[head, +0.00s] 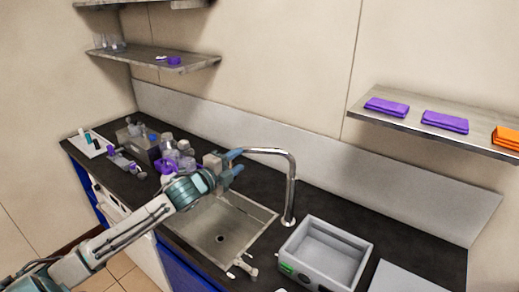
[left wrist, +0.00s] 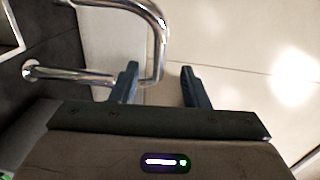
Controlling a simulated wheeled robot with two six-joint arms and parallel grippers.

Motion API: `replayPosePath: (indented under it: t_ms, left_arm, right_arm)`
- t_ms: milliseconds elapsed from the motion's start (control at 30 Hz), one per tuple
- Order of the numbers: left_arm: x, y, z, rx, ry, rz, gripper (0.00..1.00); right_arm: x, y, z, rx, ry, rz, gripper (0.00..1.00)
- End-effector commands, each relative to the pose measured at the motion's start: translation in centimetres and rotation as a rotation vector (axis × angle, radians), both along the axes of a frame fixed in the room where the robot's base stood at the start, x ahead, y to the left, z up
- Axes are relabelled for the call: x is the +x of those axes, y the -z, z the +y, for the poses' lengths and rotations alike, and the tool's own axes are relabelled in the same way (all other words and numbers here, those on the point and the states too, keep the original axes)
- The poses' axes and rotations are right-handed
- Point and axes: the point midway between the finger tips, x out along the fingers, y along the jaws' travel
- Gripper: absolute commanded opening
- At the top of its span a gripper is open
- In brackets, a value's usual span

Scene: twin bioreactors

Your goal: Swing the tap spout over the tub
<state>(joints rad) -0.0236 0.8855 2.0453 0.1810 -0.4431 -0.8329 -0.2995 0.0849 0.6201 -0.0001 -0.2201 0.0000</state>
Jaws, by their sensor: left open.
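The chrome tap (head: 291,190) rises from the counter behind the sink, and its spout (head: 265,151) reaches left over the sink's back part. The grey tub (head: 322,284) stands on the counter right of the sink, clear of the spout. My left gripper (head: 239,161) is open beside the spout's outer end. In the left wrist view my left gripper (left wrist: 160,68) has its fingers apart, with the pipe's bend (left wrist: 155,72) showing between them. I cannot tell whether they touch the spout. The spout's tip is hidden in the head view. My right gripper is out of view.
The sink (head: 222,238) lies below my left arm, with a small pale fitting (head: 243,265) on its front edge. Bottles (head: 185,150) in a purple rack stand left of the gripper.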

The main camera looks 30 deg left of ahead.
Motion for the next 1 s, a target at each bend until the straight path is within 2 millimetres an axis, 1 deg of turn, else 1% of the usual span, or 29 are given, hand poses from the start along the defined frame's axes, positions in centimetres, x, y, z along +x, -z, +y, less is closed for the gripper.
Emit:
replayPosePath:
  t_ms: [167,267,367,600,800,1000]
  left_arm:
    - [0.9,-0.2,0.1,-0.001,-0.002,-0.005,0.41]
    - [1.9,-0.2,-0.1,-0.004,-0.002,-0.005,0.41]
    - [3.1,-0.2,-0.3,-0.007,0.000,-0.004,0.41]
    - [6.8,0.0,-0.5,-0.007,-0.001,-0.003,0.41]
    - [9.4,0.3,-0.7,-0.003,-0.001,-0.002,0.41]
    - [10.6,0.5,-0.9,0.000,0.000,-0.001,0.41]
  right_arm:
    - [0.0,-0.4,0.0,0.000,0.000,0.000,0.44]
    - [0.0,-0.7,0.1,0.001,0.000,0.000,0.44]
    - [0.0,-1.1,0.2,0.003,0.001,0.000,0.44]
    - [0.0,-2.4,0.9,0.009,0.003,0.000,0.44]
    - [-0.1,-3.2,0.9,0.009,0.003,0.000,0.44]
    - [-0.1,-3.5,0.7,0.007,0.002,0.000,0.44]
